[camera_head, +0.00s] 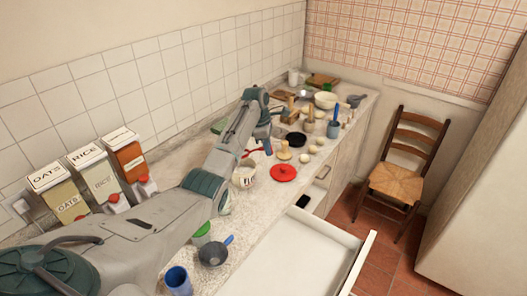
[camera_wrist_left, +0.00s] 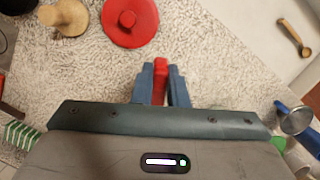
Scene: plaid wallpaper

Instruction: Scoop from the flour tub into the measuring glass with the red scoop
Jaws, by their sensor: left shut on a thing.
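My left gripper (camera_head: 267,143) is above the counter in the head view. In the left wrist view its blue fingers (camera_wrist_left: 161,88) are shut on a slim red handle, which I take as the red scoop (camera_wrist_left: 160,66); red also shows beside the fingers in the head view (camera_head: 251,152). The scoop's bowl is hidden or unclear, so I cannot tell whether it holds flour. A whitish round vessel (camera_head: 244,178) with dark marks stands just below; I cannot tell whether it is the flour tub or the measuring glass. My right gripper is not in view.
A red lid (camera_head: 284,173) lies on the counter. A blue-handled pan or sieve (camera_head: 213,253) and blue cup (camera_head: 178,280) stand nearer. An open drawer (camera_head: 300,255) juts out. Canisters (camera_head: 94,170) line the wall.

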